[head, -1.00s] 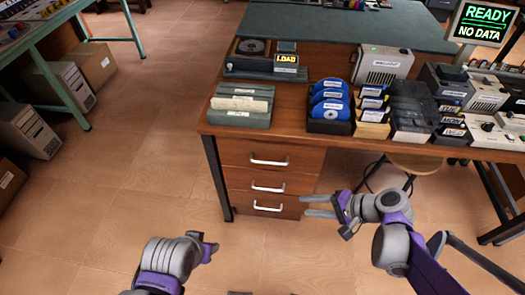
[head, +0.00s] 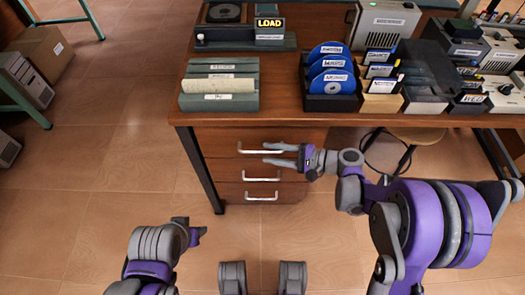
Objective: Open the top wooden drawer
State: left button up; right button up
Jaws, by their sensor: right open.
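The wooden drawer unit hangs under the desk, with three drawers stacked. The top drawer (head: 218,137) looks shut; its pale bar handle (head: 243,150) is partly covered by my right gripper. My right gripper (head: 267,154) is open and points left in front of the top drawer, its fingers overlapping the handle in the picture. I cannot tell whether they touch it or sit around it. The middle handle (head: 261,179) and bottom handle (head: 261,198) are in plain sight. My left gripper (head: 199,234) is low, left of the drawers and away from them; its jaws are unclear.
The desk top (head: 285,112) overhangs the drawers and carries a grey-green rack (head: 219,103), blue disc holders (head: 331,103) and several boxes. A dark desk leg (head: 201,172) stands left of the drawers. The floor (head: 100,200) in front and left is clear.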

aim_at(267, 152)
jog(key=shift+x, duration=1.6)
jog(key=shift+c, duration=0.2)
grip_shut()
